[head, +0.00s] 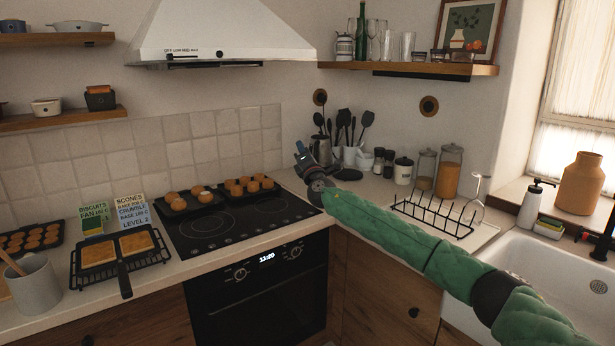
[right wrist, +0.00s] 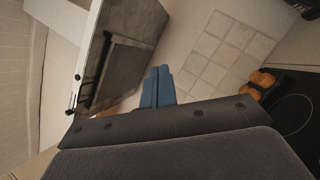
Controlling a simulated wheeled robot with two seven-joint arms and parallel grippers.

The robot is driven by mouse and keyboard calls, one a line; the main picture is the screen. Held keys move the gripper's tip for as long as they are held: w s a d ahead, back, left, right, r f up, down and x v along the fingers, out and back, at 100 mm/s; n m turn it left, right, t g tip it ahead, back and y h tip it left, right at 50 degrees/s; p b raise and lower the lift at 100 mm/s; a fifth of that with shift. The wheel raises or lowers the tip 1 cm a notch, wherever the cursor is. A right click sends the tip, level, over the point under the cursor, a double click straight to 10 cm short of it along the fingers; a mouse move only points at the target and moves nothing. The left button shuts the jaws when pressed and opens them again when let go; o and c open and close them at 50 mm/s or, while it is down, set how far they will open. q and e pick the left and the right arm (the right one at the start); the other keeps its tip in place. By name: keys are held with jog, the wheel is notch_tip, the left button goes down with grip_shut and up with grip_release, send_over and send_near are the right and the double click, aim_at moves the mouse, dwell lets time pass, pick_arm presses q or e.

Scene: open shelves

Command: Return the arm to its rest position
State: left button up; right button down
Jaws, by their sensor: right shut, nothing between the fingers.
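My right arm, in a green sleeve, comes in from the lower right of the head view and reaches over the counter. My right gripper (head: 303,152) is at its end, above the counter corner just right of the hob, pointing up and away. In the right wrist view its blue fingers (right wrist: 158,87) are together with nothing between them. That view looks up at the cooker hood (right wrist: 125,45) and the tiled wall (right wrist: 217,55). My left gripper is in neither view.
The hob (head: 235,215) holds two trays of buns (head: 190,201) left of my right gripper. Utensils in pots (head: 350,150) stand close behind it. A wire rack (head: 432,215) lies right of the forearm, beside the sink (head: 555,270). A shelf (head: 410,68) with glasses hangs above.

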jog(key=s+r+m+t+h, duration=0.2)
jog(key=s+r+m+h, duration=0.35)
jog(key=m, duration=0.35)
jog(key=s+d+f+m+g+h, duration=0.35)
jog(key=s+m+h, duration=0.25)
jog(key=s+m, duration=0.25)
jog(key=s+d+f+m+g+y, duration=0.1)
jog(key=s+d+f+m+g, duration=0.2)
jog(key=s+f, duration=1.5)
jog(key=s+d+f+m+g+y, duration=0.2)
jog(key=s+d+f+g, duration=0.4)
jog(key=s+f, duration=1.3)
jog(key=s+d+f+m+g+y, duration=0.1)
jog(key=s+d+f+m+g, duration=0.3)
jog(key=s+f+g, duration=0.5)
jog(key=s+f, duration=0.5)
jog(key=s, duration=0.4)
jog(key=s+d+f, duration=0.1)
jog(key=s+f, duration=0.3)
jog(key=s, duration=0.6)
jog(key=shift+f+g, duration=0.35)
jog(key=shift+m+y, duration=0.25)
